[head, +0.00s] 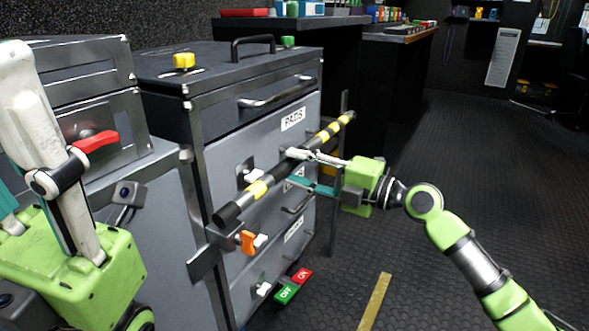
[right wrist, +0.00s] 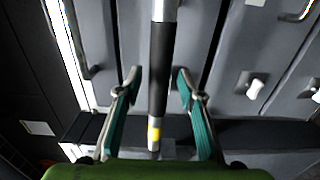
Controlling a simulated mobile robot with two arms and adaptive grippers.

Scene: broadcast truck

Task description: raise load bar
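The load bar (head: 278,174), black with yellow bands and a bare metal stretch, lies across the front of the grey drawer cabinet (head: 225,150). In the head view it slants from near lower left to far upper right. My right gripper (head: 292,167) is at the bar's middle, one finger above it and one below. In the right wrist view the bar (right wrist: 158,45) runs between the spread fingers, with a gap on each side. My left gripper (head: 50,170) is large at the left edge, away from the bar; its second finger is mostly cut off.
A metal bracket (head: 203,262) and an orange knob (head: 247,241) sit below the bar's near end. Green and red labelled pedals (head: 293,286) are at the cabinet's foot. A red lever (head: 96,141) is on the left unit. The floor (head: 450,170) at right is open.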

